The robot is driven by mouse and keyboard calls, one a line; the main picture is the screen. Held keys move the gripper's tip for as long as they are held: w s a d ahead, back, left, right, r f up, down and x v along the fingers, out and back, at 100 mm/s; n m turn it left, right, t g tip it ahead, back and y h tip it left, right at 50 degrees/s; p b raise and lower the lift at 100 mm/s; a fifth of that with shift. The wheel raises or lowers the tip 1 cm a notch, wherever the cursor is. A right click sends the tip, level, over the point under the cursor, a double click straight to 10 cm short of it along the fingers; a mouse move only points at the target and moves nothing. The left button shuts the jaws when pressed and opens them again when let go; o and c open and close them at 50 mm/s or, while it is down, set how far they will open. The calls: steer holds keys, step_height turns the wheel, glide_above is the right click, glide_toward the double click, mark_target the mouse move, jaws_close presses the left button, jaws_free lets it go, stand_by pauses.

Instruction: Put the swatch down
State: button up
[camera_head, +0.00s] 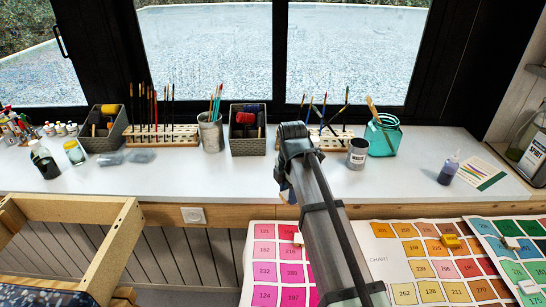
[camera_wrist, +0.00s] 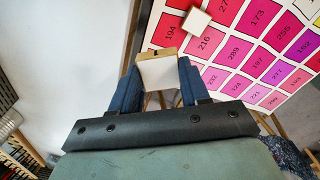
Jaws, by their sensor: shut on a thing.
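My gripper (camera_wrist: 159,72) has its blue fingers shut on a small block with a pale cream face and a tan wooden edge, which looks like the swatch (camera_wrist: 160,74). In the head view my gripper (camera_head: 286,190) is at the counter's front edge, mostly hidden by my arm; the held swatch cannot be made out there.
The pink chart (camera_head: 262,273) and an orange-yellow chart (camera_head: 382,262) lie in front of the counter, with a green one at right. A yellow block (camera_head: 450,241) lies on the orange chart. The white counter (camera_head: 240,184) holds brushes, a dark tin (camera_head: 357,154) and a teal pot (camera_head: 383,136).

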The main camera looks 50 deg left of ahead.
steer(key=s+a+r, duration=0.1)
steer(key=a+r, duration=0.2)
steer(key=a, duration=0.9)
steer(key=r+m, duration=0.1)
steer(key=m, duration=0.5)
glide_above(256, 182)
steer(key=shift+f, duration=4.6)
steer(key=shift+f, duration=0.15)
steer(key=o, duration=1)
step_height(256, 182, up, 12)
steer(key=shift+r, duration=0.15)
